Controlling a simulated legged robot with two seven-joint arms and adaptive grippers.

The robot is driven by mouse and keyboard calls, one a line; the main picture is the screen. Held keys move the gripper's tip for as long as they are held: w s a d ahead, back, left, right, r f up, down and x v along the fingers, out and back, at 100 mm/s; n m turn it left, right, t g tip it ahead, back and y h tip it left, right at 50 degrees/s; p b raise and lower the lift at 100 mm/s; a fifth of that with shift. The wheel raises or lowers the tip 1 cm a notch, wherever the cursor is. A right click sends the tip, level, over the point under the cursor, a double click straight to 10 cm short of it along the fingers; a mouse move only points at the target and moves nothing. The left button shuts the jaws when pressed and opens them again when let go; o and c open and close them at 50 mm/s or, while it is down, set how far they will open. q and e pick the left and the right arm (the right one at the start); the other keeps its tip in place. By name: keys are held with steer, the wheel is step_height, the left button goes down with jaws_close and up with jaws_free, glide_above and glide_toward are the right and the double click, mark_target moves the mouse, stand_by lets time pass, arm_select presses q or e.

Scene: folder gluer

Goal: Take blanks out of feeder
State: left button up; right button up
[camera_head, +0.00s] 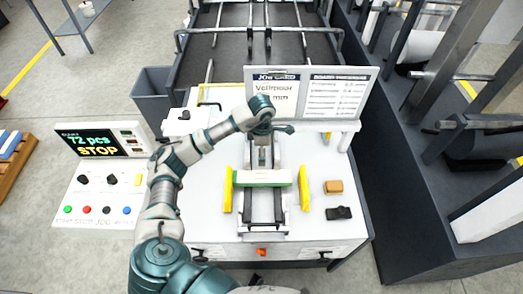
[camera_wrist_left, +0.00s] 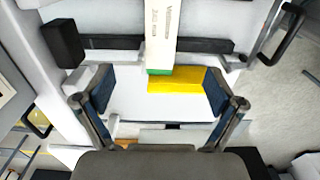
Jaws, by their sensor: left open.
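The blanks (camera_head: 262,177) lie as a white stack with a green edge across the feeder, between two upright yellow side guides, left (camera_head: 227,190) and right (camera_head: 304,188). In the left wrist view the printed white top of the blanks (camera_wrist_left: 162,35) runs away from me, its green near end beside a yellow guide (camera_wrist_left: 182,83). My left gripper (camera_wrist_left: 160,97) is open and empty, its two fingers spread on either side of that end. In the head view my left arm reaches over the table behind the stack; its fingertips are hard to make out. My right gripper is not visible.
A control panel (camera_head: 100,140) reading "72 pcs STOP" stands at the left. A job card sign (camera_head: 310,95) rises behind the feeder. An orange-brown block (camera_head: 333,187) and a black object (camera_head: 338,213) lie right of the feeder. A grey bin (camera_head: 152,92) stands back left.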

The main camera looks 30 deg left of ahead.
mark_target(262, 176)
arm_select(q)
steer(key=shift+d, duration=0.1)
step_height(262, 176, down, 17)
steer(key=shift+d+f+p, duration=0.1)
steer(key=shift+f+p, duration=0.1)
steer(key=shift+p, duration=0.75)
steer(key=c, duration=1.5)
steer(key=shift+c, duration=0.2)
